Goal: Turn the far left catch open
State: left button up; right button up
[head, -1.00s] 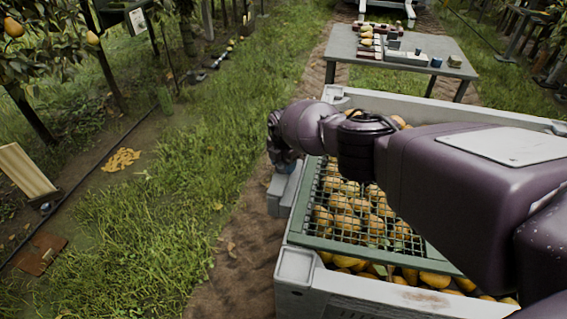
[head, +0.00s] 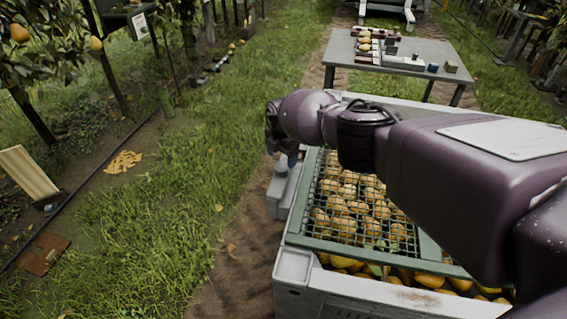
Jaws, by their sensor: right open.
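A grey bin (head: 293,266) full of yellow pears stands at the lower right, covered by a green-framed mesh lid (head: 321,246). A grey block-like part (head: 282,191) sticks out at the bin's far left side; I cannot tell for certain whether it is the far left catch. My right gripper (head: 288,157) points down just above this part, at the lid's far left edge. Its fingers are small, dark and partly hidden by my wrist. It is open, and I see nothing held in it. My right arm hides the right part of the lid. My left gripper is out of view.
A grey table (head: 437,70) with pears, boxes and small blocks stands beyond the bin. Grass lies to the left, with a pale board (head: 28,172), a brown plate (head: 43,254) and a yellowish pile (head: 123,161). The ground left of the bin is clear.

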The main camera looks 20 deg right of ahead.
aim_at(282, 165)
notch_tip(282, 165, up, 5)
jog(key=shift+r+p, duration=0.15)
jog(key=shift+p, duration=0.5)
jog(key=shift+r, duration=0.15)
